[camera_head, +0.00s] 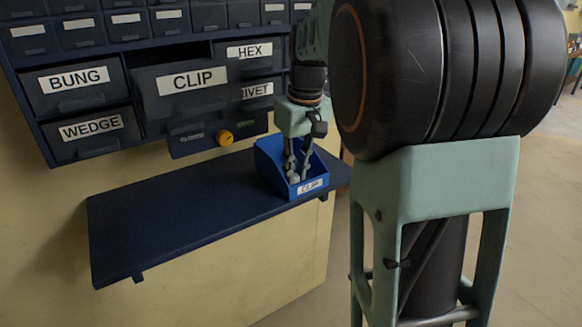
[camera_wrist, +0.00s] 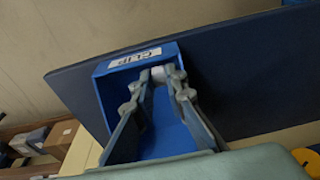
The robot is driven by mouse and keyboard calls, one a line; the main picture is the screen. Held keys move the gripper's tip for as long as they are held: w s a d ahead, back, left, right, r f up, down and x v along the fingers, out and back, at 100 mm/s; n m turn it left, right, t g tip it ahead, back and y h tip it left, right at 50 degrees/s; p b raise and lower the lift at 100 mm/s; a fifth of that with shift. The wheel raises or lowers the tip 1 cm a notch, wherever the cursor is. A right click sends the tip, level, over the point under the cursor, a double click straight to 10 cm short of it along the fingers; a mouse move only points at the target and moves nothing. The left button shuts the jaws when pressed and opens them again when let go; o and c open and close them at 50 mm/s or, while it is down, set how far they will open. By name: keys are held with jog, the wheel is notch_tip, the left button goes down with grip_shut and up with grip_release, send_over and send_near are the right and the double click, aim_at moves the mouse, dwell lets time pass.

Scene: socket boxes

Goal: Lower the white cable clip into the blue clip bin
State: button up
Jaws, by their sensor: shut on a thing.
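The blue clip bin (camera_head: 264,160) with a white CLIP label stands at the right end of the dark blue shelf. In the wrist view the bin (camera_wrist: 178,52) shows from above, with its label on the far side. My gripper (camera_head: 297,176) points down into the bin's opening, its fingertips low between the walls. In the wrist view my gripper (camera_wrist: 158,80) has its fingertips close together on the small white cable clip (camera_wrist: 158,72), near the labelled wall.
The dark shelf (camera_head: 150,225) is bare left of the bin. Labelled drawers fill the cabinet above; the CLIP drawer (camera_head: 185,98) stands out from its neighbours. A yellow knob (camera_head: 225,138) sits below it. Boxes (camera_wrist: 45,138) show at the wrist view's lower left.

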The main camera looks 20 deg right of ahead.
jog(key=shift+f+b, duration=0.3)
jog(key=shift+f, duration=0.25)
dwell(0.4)
jog(key=o, duration=0.8)
jog(key=shift+r, duration=0.15)
